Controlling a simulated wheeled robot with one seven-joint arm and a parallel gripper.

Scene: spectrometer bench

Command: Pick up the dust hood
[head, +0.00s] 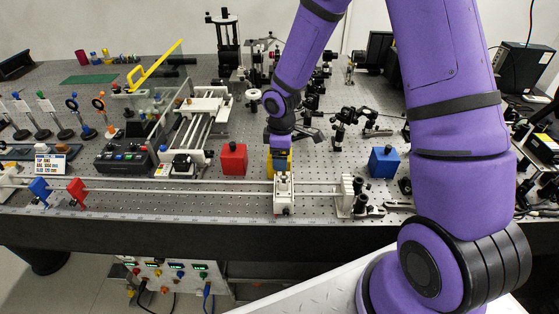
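No single thing is clearly marked as the dust hood. A yellow box (288,166), much like the red and blue boxes with knobs on top, stands on the perforated bench behind a white carriage on the rail. My gripper (280,150) points down at the top of this yellow box and hides much of it. The fingers are too small and covered to show whether they are open or shut, or whether they touch the box. The red box (233,160) stands to the left and the blue box (384,162) to the right.
The white carriage (284,192) sits on a long rail (240,191) close in front of my gripper. A white slide stage (200,125) and a clear panel with a raised yellow handle (155,66) stand to the left. Optical mounts (350,122) crowd the right and back.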

